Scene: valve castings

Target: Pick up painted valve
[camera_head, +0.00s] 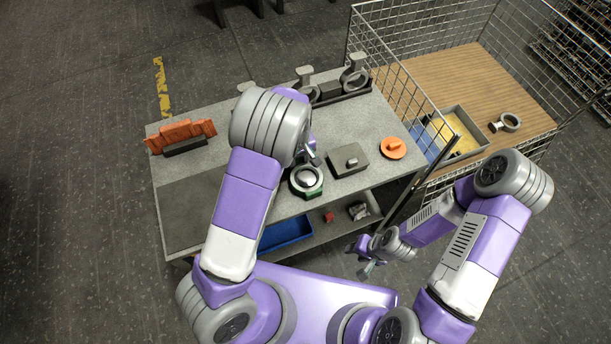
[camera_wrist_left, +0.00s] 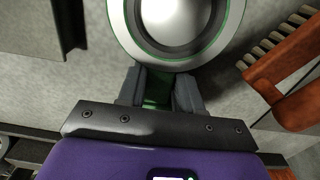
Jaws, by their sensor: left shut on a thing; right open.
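The painted valve (camera_head: 307,191) is a round body with a green rim and a silvery domed centre, near the front edge of the grey bench. In the left wrist view the valve (camera_wrist_left: 180,18) fills the top, with its green stem between my two fingers. My left gripper (camera_wrist_left: 158,90) is shut on that stem. In the head view my left gripper (camera_head: 311,157) is partly hidden by my arm, and I cannot tell whether the valve touches the bench. My right gripper (camera_head: 368,258) is open and empty, off the bench's front right side.
A dark plate with a knob (camera_head: 347,160) and an orange disc (camera_head: 393,148) lie right of the valve. Orange-handled brushes (camera_head: 181,132) stand left. Grey castings (camera_head: 354,77) sit in a back rack. A wire cage (camera_head: 405,100) borders the right. A blue bin (camera_head: 286,234) is below.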

